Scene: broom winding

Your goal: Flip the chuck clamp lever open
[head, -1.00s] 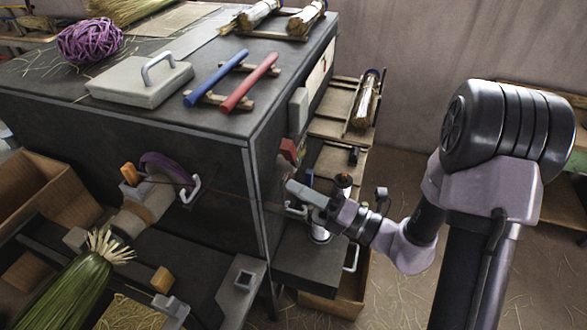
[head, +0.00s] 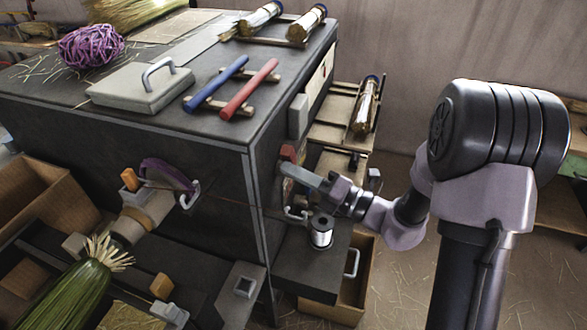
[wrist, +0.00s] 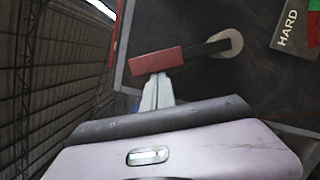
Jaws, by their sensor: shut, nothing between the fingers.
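A lever with a red grip (wrist: 157,61) and a black arm (wrist: 205,48) on a pale round pivot (wrist: 226,43) is on the dark machine side in the wrist view. The red grip also shows in the head view (head: 288,153). No label names this lever as the clamp. My gripper (wrist: 158,80) is shut and empty, its fingertips at the lower edge of the grip. They seem to touch it, but I cannot be sure. In the head view my gripper (head: 287,170) is just below the red block.
A wire spool (head: 321,232) stands on a shelf below my wrist. A "HARD" sign (wrist: 291,38) is right of the pivot. A green broom (head: 75,282) lies lower left.

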